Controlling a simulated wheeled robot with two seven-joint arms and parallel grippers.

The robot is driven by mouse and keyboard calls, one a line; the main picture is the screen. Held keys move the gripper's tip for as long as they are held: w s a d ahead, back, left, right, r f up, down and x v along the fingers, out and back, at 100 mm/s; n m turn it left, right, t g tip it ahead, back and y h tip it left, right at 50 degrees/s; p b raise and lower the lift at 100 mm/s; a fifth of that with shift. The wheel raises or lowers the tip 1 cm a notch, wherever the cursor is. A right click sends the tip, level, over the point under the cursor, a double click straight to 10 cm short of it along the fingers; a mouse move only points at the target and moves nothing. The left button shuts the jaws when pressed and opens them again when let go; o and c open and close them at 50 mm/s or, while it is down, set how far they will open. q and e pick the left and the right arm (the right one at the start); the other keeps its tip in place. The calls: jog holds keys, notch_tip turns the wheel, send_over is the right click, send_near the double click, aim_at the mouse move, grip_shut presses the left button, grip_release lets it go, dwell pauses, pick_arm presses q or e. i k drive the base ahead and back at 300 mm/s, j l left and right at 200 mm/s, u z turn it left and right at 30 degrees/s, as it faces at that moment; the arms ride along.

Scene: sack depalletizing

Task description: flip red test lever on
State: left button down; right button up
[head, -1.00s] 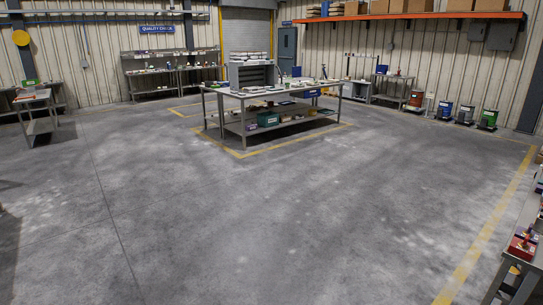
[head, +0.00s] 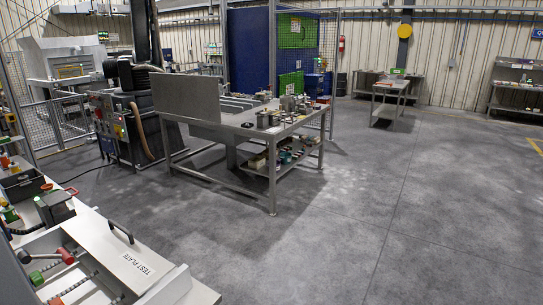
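A white plate lettered "TEST PLATE" (head: 137,264) lies on a bench in the lower left corner, with a dark handle (head: 121,231) on it. Beside it is a light open panel or box with several small coloured ends on it: a red one (head: 67,256), a green one (head: 37,278) and another red one (head: 57,301) at the bottom edge. I cannot tell which of these is the red test lever, or its position. Neither of my grippers is in view.
A grey worktable (head: 235,123) with parts on top and a loaded lower shelf stands mid-view. A dark machine (head: 125,110) stands behind it on the left. A small table (head: 394,92) is at the back. The floor (head: 370,210) at right is clear.

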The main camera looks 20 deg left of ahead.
aim_at(24, 257)
jog(key=i+u, duration=0.2)
jog(key=u, duration=0.3)
jog(key=i+l+u, duration=0.1)
jog(key=u, duration=0.35)
jog(key=i+l+u, duration=0.15)
jog(key=u, duration=0.35)
jog(key=i+l+u, duration=0.2)
jog(key=u, duration=0.3)
jog(key=i+l+u, duration=0.1)
jog(key=l+u, duration=0.2)
jog(key=u, duration=0.15)
jog(key=l+u, duration=0.3)
jog(key=u, duration=0.2)
jog(key=i+l+u, duration=0.1)
jog(key=l+u, duration=0.15)
jog(key=i+l+u, duration=0.1)
jog(key=l+u, duration=0.15)
jog(key=k+l+z, duration=0.15)
jog(key=z, duration=0.2)
jog(key=k+l+z, duration=0.2)
jog(key=z, duration=0.2)
